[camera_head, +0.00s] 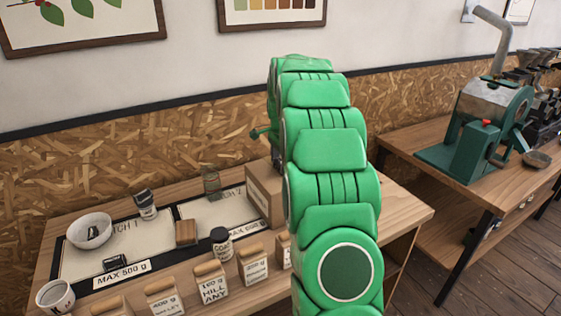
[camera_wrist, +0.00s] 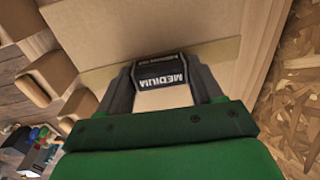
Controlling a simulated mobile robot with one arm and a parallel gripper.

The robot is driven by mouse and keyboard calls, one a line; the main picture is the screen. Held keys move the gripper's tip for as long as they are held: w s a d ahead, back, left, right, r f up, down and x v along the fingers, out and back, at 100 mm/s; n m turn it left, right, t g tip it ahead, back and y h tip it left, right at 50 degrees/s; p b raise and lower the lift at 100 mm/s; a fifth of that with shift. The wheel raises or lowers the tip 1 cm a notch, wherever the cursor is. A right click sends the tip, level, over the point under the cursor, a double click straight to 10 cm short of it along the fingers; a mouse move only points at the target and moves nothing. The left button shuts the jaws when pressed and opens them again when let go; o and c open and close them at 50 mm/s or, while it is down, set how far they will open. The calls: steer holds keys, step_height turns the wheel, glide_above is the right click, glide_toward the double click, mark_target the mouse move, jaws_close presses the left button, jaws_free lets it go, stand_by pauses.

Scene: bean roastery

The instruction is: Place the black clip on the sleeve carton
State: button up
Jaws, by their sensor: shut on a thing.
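The cardboard sleeve carton (camera_head: 262,192) stands at the right of the table, partly behind my arm. In the wrist view, cardboard (camera_wrist: 215,54) lies just beyond the held object; I cannot tell whether they touch. A small black clip-like piece (camera_head: 115,263) lies on the left tray, and another dark one (camera_head: 93,232) is in the white bowl (camera_head: 75,237). My arm hides the gripper in the head view.
Several labelled bags (camera_head: 212,285) line the table's front. A dark-lidded jar (camera_head: 221,242), a wooden block (camera_head: 186,233), a black-and-white packet (camera_head: 145,204) and a glass (camera_head: 211,182) stand around the trays. A green machine (camera_head: 485,130) is on the right table.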

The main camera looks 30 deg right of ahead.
steer(key=o, duration=1.1)
steer(key=shift+r, duration=0.1)
step_height(320, 180, up, 12)
steer(key=s, duration=0.1)
